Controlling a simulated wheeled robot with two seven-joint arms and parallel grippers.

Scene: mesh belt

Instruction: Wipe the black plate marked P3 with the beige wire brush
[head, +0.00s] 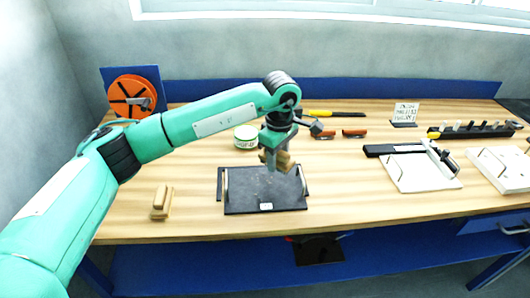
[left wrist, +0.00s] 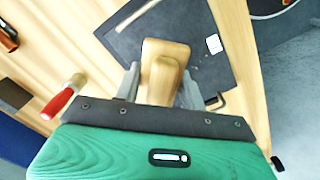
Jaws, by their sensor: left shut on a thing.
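A black plate (head: 265,190) lies on the wooden bench in front of me, with a small white label on its near edge, too small to read. My left gripper (head: 274,150) is over the far part of the plate. It is shut on a beige wooden brush (head: 282,161). In the left wrist view the brush (left wrist: 166,52) is between the fingers, with the dark plate (left wrist: 205,75) beyond it. The bristles are hidden, and I cannot tell whether the brush touches the plate. My right gripper is out of view.
A similar tan block (head: 161,203) sits left of the plate. A round tin (head: 246,137) and red-handled tools stand behind. A white board with a black clamp (head: 420,170) is to the right. The bench front between plate and board is clear.

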